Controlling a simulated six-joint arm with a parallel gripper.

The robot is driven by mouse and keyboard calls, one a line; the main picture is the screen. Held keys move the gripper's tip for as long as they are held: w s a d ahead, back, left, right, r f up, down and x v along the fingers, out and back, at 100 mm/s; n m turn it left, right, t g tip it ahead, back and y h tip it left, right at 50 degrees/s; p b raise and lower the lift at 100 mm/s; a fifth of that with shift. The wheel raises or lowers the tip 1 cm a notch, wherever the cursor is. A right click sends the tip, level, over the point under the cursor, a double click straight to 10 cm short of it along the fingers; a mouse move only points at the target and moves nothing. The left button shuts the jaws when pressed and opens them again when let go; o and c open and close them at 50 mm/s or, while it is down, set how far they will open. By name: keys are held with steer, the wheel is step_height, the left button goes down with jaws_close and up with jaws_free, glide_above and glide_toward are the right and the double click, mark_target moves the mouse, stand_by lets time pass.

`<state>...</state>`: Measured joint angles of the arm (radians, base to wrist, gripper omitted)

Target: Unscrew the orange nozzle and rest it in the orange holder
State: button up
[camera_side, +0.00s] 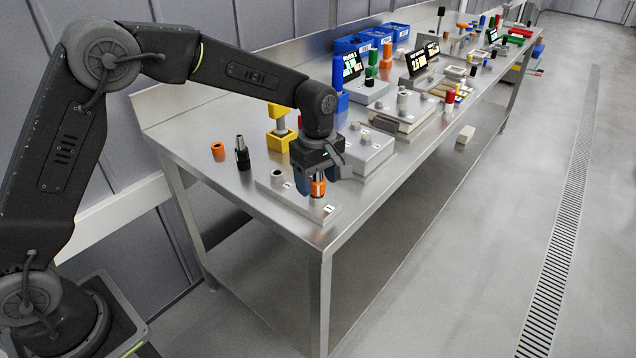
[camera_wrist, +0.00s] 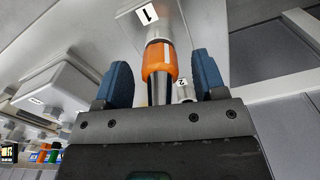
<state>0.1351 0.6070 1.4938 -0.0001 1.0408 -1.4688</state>
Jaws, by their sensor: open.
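The orange nozzle (camera_side: 318,187) stands upright on a metal fitting of the flat plate (camera_side: 268,189) near the table's front corner. In the wrist view the nozzle (camera_wrist: 159,62) shows an orange collar with a dark and silver tip, below the label "1". My gripper (camera_side: 318,173) is above the nozzle, pointing down. In the wrist view its blue fingers (camera_wrist: 160,78) are apart, one on each side of the nozzle, with gaps showing. A short orange cylinder with a dark opening, likely the orange holder (camera_side: 218,151), stands at the table's left end and looks empty.
A black nozzle-like piece (camera_side: 242,154) stands right of the orange holder. A second fitting (camera_side: 277,175) is on the plate. A yellow stand (camera_side: 281,133) and a grey box (camera_side: 366,152) are close behind my gripper. The table's left end has bare room.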

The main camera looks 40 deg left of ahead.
steer(key=m, duration=1.5)
steer(key=c, duration=1)
steer(key=n, duration=0.3)
steer(key=shift+c, duration=0.4)
steer(key=n, duration=0.4)
steer(key=shift+n, duration=0.3)
steer(key=n, duration=0.3)
steer(key=shift+n, duration=0.3)
